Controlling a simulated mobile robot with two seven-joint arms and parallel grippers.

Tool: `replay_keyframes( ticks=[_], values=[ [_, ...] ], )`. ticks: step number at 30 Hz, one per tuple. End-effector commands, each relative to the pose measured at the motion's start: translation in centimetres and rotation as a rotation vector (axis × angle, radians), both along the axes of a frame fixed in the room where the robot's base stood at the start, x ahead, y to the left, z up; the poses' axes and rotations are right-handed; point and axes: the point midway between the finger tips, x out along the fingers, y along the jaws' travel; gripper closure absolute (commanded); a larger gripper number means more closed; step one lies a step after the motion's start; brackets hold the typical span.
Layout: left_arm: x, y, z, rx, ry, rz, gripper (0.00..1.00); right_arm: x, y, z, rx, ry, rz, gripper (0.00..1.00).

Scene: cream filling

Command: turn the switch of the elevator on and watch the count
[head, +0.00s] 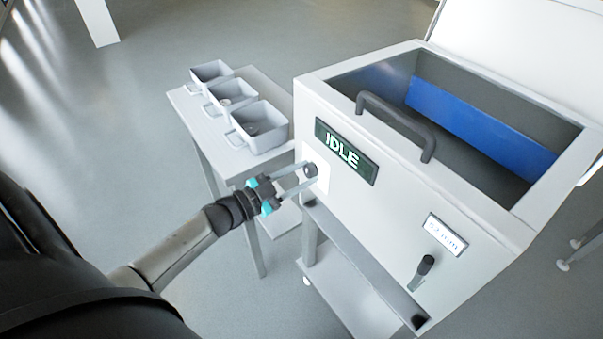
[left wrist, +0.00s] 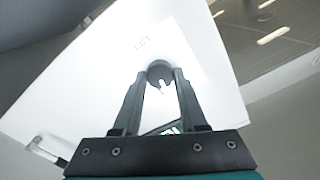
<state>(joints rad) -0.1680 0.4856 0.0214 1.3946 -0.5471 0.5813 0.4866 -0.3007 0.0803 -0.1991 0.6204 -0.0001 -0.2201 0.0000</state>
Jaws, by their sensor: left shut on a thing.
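The elevator switch is a dark round knob (left wrist: 159,72) with a white pointer mark, on a white panel with a partly readable label. In the head view the knob (head: 310,170) sits at the left of the white machine's front (head: 385,215). My left gripper (head: 304,182) reaches it from the left. In the left wrist view its two fingers (left wrist: 160,82) are shut on the knob, one on each side. The green-lit display (head: 346,152) above reads "IDLE". A small white display (head: 445,235) at the lower right reads about "52 mm". My right gripper is not in view.
A black handle (head: 396,122) arches over the machine's front rim, before an open hopper with a blue strip (head: 480,115). A dark lever (head: 424,268) sticks out at the lower right. Three grey bins (head: 262,128) stand on a side table (head: 190,105) at left.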

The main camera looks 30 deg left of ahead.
Motion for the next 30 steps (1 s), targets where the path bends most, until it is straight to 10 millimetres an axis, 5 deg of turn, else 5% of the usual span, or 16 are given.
replay_keyframes(
  ticks=[12, 30],
  values=[
    [-0.02, -0.02, -0.07, 0.266, -0.109, 0.0, 1.0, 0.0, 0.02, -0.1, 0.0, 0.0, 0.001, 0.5],
    [-0.02, -0.03, -0.05, 0.352, -0.145, 0.0, 1.0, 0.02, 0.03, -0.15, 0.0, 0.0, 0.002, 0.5]
  ],
)
